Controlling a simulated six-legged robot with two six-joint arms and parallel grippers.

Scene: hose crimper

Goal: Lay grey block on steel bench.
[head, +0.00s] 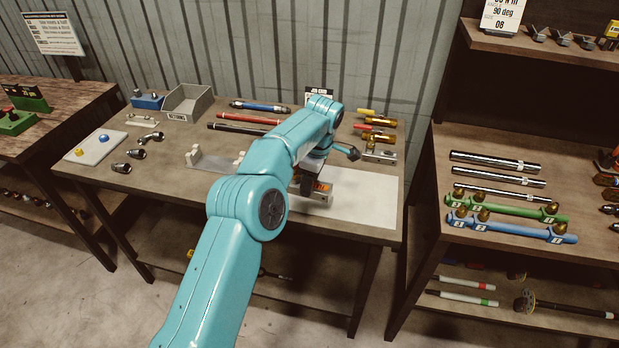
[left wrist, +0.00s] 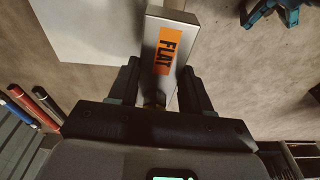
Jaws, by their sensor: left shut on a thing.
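The grey block (head: 323,200), with an orange "FLAT" label, is in my left gripper (head: 314,182). In the head view it is over the pale sheet on the right of the middle bench, partly hidden by my arm. In the left wrist view the grey block (left wrist: 152,42) sticks out beyond the two dark fingers of the gripper (left wrist: 158,85), which are shut on it. I cannot tell whether the block touches the surface below. The middle bench (head: 165,172) has a brownish top and the pale sheet (head: 372,200). My right gripper is not in view.
A grey bin (head: 188,104), blue and red hoses (head: 248,118) and a pale bracket (head: 210,163) stand left of my arm. Brass fittings (head: 375,138) are behind it. A shelf unit with green and blue bars (head: 510,232) stands right. The sheet's right part is clear.

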